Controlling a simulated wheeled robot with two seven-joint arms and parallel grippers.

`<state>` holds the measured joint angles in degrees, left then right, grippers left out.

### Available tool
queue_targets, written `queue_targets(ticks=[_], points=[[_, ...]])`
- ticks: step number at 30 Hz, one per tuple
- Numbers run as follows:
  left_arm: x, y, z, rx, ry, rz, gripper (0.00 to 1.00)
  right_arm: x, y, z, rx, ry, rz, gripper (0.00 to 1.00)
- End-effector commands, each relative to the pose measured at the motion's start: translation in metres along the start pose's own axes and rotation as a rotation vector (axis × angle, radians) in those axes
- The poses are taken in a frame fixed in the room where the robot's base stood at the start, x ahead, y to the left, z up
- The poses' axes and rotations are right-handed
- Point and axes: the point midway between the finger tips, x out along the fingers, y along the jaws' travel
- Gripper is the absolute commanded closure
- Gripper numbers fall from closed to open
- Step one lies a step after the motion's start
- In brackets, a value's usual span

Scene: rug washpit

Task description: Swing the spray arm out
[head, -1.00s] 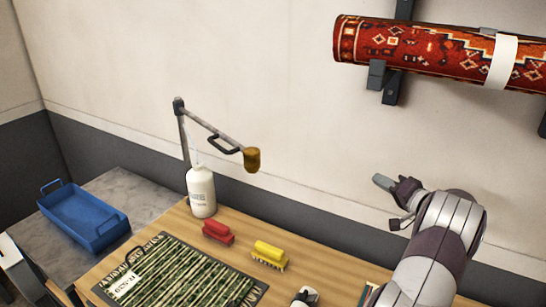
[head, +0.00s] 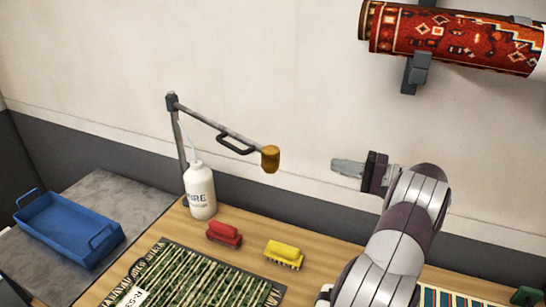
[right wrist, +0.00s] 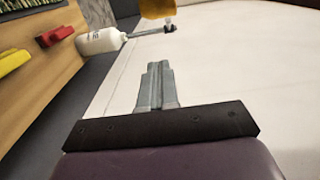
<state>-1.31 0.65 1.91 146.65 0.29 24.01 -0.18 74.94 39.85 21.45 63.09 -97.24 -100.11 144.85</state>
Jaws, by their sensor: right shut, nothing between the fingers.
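The spray arm (head: 220,128) is a grey bar on an upright post, with a black loop handle (head: 235,145) and a brass-coloured nozzle (head: 270,159) at its free end. It reaches out to the right along the wall above the table. My right gripper (head: 349,168) is to the right of the nozzle, apart from it, shut and empty. In the right wrist view the shut fingers (right wrist: 158,86) point toward the nozzle (right wrist: 158,8), which is cut off by the top edge. My left gripper is not in view.
A white bottle (head: 200,190) stands beside the post. A red brush (head: 224,234) and a yellow brush (head: 284,254) lie on the wooden table (head: 225,262) near a green patterned rug (head: 205,278). A blue tray (head: 68,228) is at left. A rolled red rug (head: 455,35) hangs on the wall.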

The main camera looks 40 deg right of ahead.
Motion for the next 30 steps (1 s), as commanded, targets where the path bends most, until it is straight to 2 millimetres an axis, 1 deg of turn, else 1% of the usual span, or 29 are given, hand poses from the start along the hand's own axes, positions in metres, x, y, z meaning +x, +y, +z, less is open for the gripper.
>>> queue_targets(ticks=[8,11,14,24,26,27,30], points=[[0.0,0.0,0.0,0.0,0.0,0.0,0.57,0.0,0.0,0.0,0.0,0.001,0.0,1.0],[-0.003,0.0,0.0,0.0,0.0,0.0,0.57,0.005,-0.002,0.0,0.0,0.0,-0.001,1.0],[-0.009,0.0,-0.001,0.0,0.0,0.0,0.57,0.018,-0.004,0.0,0.0,-0.001,-0.001,1.0],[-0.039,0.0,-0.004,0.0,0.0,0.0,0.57,0.091,-0.005,0.0,0.001,-0.002,-0.001,1.0],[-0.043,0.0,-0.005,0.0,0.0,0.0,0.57,0.103,-0.005,0.0,0.001,-0.002,-0.001,1.0],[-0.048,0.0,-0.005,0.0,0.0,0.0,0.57,0.107,-0.006,0.006,0.002,-0.001,-0.001,1.0],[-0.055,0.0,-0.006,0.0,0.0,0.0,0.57,0.117,-0.005,0.017,0.001,0.001,0.0,1.0]])
